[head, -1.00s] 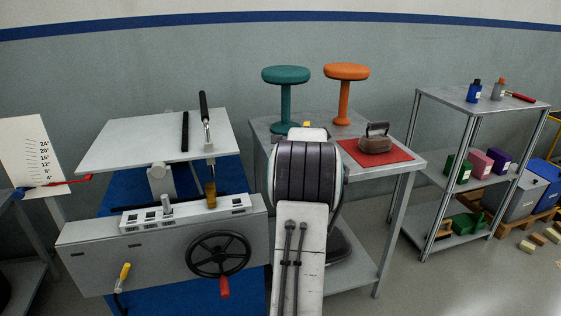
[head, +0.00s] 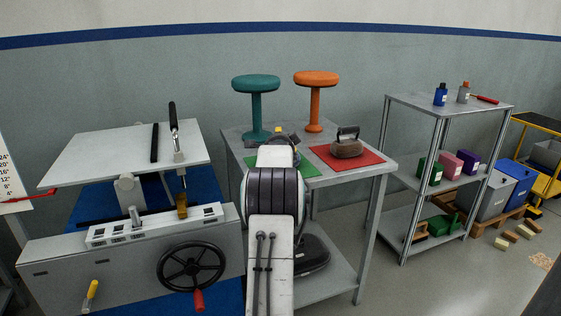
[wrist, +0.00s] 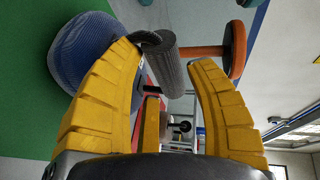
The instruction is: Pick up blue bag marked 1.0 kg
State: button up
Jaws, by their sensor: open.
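A blue rounded, ridged bag (wrist: 85,45) with a dark grey ridged handle (wrist: 166,62) rests on a green mat (wrist: 25,90) in the sideways-tilted wrist view. I take it as the blue bag; no 1.0 kg marking is legible. My gripper (wrist: 165,57) is open, with yellow fingers. The handle appears between the fingertips, and the left finger overlaps the bag's edge. I cannot tell whether they touch. In the head view, my arm hides most of the bag, and only a little yellow of my gripper (head: 279,131) shows above it.
Teal (head: 256,83) and orange (head: 316,78) stools stand behind on the table (head: 385,170). A machine (head: 130,250) is left; shelves (head: 400,102) are right.

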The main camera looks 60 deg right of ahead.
jog(key=shift+x, duration=1)
jog(key=shift+c, duration=0.3)
jog(key=c, duration=0.7)
jog(key=shift+r, duration=0.3)
jog(key=shift+c, duration=0.8)
